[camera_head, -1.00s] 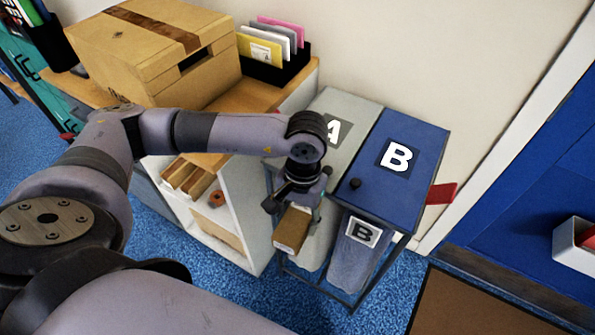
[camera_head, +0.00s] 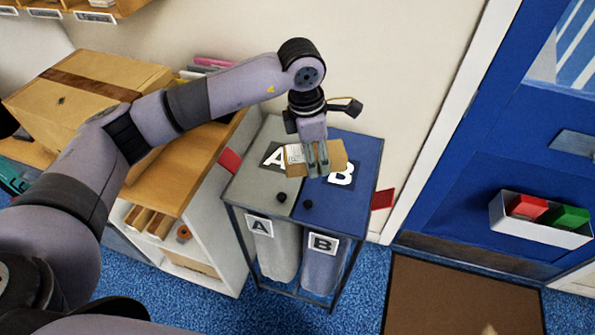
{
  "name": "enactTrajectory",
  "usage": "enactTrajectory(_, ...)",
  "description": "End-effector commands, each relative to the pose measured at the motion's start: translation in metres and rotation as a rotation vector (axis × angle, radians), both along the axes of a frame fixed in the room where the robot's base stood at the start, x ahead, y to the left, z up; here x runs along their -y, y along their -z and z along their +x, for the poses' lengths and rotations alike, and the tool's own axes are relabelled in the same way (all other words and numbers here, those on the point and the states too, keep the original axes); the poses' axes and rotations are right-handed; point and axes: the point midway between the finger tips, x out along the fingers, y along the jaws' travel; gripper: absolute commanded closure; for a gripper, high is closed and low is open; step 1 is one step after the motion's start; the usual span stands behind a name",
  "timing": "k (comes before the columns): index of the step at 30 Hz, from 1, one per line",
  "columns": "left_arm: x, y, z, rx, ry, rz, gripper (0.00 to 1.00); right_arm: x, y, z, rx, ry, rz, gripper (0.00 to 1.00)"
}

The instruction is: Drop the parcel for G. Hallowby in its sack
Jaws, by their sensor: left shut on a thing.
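My left gripper (camera_head: 316,168) points down and is shut on a small brown parcel (camera_head: 334,152) with a white label whose writing is too small to read. It holds the parcel above the sack stand, across the line between the two lids. The grey lid marked A (camera_head: 247,187) is on the left and the blue lid marked B (camera_head: 340,206) is on the right. Both lids look closed. Below them hang the pale sack A (camera_head: 278,258) and the bluish sack B (camera_head: 322,274). My right gripper is not in view.
A wooden-topped shelf unit (camera_head: 172,185) with a large carton (camera_head: 85,95) stands left of the stand. Red flags (camera_head: 382,199) stick out at the stand's sides. A blue door (camera_head: 480,150) with a white tray (camera_head: 540,232) and a brown mat (camera_head: 455,300) are at right.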

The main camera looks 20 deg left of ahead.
Motion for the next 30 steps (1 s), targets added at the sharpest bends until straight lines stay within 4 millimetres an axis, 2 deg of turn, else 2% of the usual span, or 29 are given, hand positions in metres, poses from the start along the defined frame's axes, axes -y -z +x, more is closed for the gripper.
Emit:
enactTrajectory(1, 0.006, -0.017, 0.007, 0.002, -0.095, -0.003, 0.86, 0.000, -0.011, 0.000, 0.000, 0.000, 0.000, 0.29)
enactTrajectory(6, 0.021, -0.048, 0.027, 0.002, -0.437, -0.001, 0.86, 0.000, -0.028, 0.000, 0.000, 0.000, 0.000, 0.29)
enactTrajectory(12, 0.034, -0.075, 0.044, 0.001, -0.753, -0.001, 0.86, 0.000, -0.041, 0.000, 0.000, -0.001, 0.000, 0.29)
enactTrajectory(15, 0.038, -0.082, 0.049, 0.001, -0.848, -0.001, 0.86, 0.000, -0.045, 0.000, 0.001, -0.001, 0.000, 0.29)
enactTrajectory(20, 0.040, -0.085, 0.053, -0.002, -0.914, -0.001, 0.86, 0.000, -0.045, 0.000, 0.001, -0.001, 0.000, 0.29)
enactTrajectory(30, 0.040, -0.068, 0.079, -0.002, -0.919, -0.001, 0.86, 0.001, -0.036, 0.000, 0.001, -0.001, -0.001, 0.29)
